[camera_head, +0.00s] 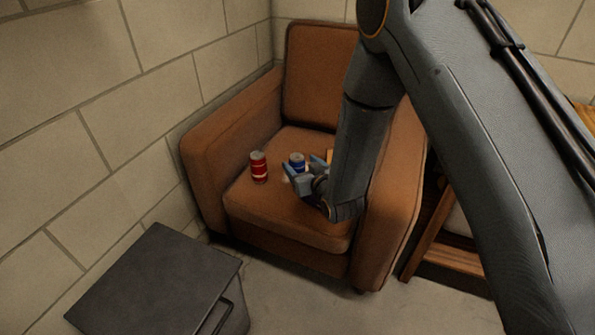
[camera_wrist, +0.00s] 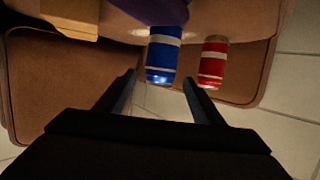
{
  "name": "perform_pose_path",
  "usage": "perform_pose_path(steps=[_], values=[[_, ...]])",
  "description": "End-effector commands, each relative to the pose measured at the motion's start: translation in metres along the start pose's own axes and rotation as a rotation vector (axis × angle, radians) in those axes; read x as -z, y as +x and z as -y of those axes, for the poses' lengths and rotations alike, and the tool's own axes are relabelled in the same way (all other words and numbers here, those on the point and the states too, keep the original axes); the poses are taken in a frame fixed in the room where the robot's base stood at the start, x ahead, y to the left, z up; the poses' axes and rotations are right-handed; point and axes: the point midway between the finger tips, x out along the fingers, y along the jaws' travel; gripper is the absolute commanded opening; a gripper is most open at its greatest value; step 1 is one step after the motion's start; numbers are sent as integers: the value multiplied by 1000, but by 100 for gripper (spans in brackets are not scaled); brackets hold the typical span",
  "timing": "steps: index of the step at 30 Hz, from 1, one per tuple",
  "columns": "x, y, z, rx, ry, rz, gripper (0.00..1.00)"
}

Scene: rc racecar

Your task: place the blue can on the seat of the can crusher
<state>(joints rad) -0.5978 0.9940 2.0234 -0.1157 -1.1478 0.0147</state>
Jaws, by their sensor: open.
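The blue can (camera_head: 297,160) stands on the seat of a brown armchair, its lower part hidden behind my gripper in the head view. The blue can also shows in the wrist view (camera_wrist: 163,54), just beyond my fingertips and in line with the gap between them. My gripper (camera_head: 303,168) is open and empty, low over the seat; it also shows in the wrist view (camera_wrist: 160,78). I cannot see contact between fingers and can. A purple shape (camera_wrist: 155,10) partly covers the can's far end in the wrist view. I cannot make out a can crusher.
A red can (camera_head: 259,167) stands beside the blue one on the armchair (camera_head: 290,222). A yellowish block (camera_wrist: 70,17) lies on the blue can's other side. A dark grey bin (camera_head: 160,285) stands front left. A wooden piece of furniture (camera_head: 425,240) stands right of the armchair.

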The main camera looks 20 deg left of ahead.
Motion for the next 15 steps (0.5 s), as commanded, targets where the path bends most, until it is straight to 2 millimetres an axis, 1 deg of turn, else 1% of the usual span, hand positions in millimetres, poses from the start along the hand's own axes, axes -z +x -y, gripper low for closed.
perform_pose_path(steps=[1, 3, 6, 10, 15], values=[[0, 9, -1, -1, 0, -3, 62], [-1, 20, -1, -1, 0, -1, 62], [0, 32, -1, -1, 0, -1, 62], [0, 40, -1, -1, 0, -1, 62], [1, 41, -1, -1, 1, 0, 62]])
